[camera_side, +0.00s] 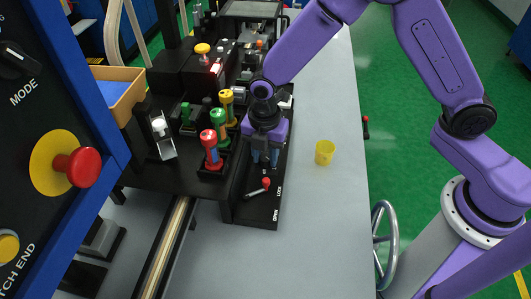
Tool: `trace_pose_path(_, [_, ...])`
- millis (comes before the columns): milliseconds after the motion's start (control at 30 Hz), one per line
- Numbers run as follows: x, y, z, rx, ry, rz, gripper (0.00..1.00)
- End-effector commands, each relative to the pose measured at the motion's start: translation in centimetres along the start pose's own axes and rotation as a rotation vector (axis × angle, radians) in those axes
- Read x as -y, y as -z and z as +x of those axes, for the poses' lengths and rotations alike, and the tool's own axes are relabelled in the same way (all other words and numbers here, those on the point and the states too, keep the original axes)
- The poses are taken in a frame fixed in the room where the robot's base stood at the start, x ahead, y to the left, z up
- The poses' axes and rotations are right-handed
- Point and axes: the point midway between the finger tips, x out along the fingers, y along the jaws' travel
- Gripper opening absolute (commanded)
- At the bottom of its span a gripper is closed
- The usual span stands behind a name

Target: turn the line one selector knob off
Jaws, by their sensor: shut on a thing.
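My gripper (264,158) points straight down over a long black panel (268,208) at the table's middle. Its blue fingers are shut on a small part at the panel's surface, which appears to be the selector knob. The fingers hide nearly all of it, so its pointer direction and markings cannot be read. Just in front on the same panel lies a small lever (258,188) with a red tip, beside printed OPEN and LOCK labels. My gripper is apart from this lever.
Red (210,147), green and yellow-topped handles stand close to the left of my gripper. A yellow cup (324,152) stands to the right on the grey table. A control cabinet with a red button (77,167) fills the left foreground. The table's front right is clear.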

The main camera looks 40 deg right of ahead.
Motion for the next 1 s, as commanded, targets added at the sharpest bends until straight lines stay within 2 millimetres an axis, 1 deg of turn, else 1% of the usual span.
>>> trace_pose_path(700, [-0.07,-0.12,-0.05,-0.011,0.001,0.637,0.03])
trace_pose_path(1000, [-0.06,-0.15,-0.04,-0.014,0.002,0.843,0.03])
